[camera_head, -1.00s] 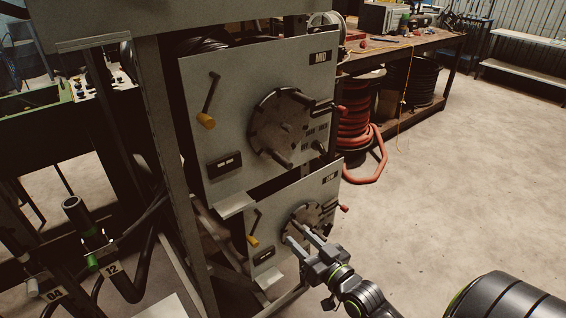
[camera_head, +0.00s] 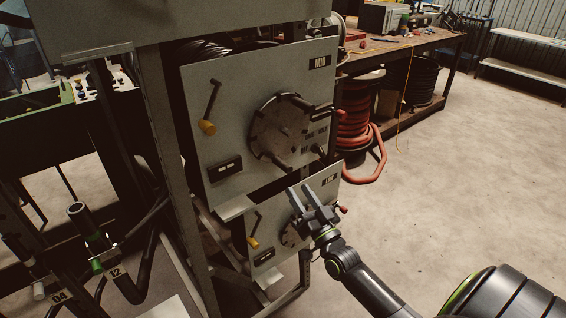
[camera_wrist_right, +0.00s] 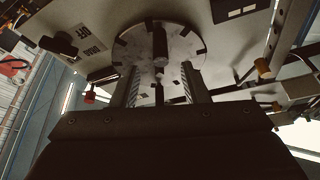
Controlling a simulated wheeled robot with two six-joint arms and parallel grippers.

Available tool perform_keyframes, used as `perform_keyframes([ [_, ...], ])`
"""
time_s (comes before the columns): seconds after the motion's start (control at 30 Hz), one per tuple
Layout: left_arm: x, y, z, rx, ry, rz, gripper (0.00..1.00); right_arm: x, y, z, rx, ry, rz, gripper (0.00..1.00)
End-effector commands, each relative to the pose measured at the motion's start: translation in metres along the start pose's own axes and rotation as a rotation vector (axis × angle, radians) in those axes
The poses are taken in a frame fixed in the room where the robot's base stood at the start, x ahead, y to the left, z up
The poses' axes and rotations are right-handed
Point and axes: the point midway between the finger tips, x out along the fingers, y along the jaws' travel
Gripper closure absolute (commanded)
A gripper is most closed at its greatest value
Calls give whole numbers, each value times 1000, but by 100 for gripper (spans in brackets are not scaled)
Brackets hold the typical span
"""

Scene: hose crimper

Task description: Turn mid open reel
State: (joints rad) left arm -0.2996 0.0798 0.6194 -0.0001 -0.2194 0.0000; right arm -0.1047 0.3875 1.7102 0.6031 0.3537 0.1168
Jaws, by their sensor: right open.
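The MID panel (camera_head: 225,110) is a pale upright plate with a round dark open reel (camera_head: 283,130) on it. Several dark pegs stick out of the reel's face. In the right wrist view the reel (camera_wrist_right: 135,50) lies ahead, with a peg (camera_wrist_right: 160,45) standing between the finger lines. My right gripper (camera_head: 300,196) is open and empty, below the MID reel and in front of the LOW panel (camera_head: 325,190). Its fingers point up toward the MID reel's lower edge. Whether a finger touches a peg cannot be told. My left gripper is not in view.
A yellow-handled crank (camera_head: 207,127) hangs left on the MID panel and a red knob (camera_head: 340,111) sits at its right edge. The LOW reel (camera_head: 290,235) is partly hidden by my gripper. A red hose coil (camera_head: 355,125) stands behind. Floor at right is clear.

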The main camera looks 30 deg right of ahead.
Motion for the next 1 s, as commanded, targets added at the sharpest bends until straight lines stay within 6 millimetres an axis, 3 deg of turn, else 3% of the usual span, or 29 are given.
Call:
perform_keyframes([
  [0.2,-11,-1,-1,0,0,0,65,47,-1,-2,0,2,-1,59],
  [0.43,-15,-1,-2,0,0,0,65,83,0,0,0,-1,0,59],
  [0.6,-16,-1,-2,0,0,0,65,95,0,0,0,-1,0,59],
  [0.93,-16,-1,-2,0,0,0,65,98,0,0,0,-2,0,59],
  [1.0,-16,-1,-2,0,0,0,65,98,0,0,0,-2,0,67],
])
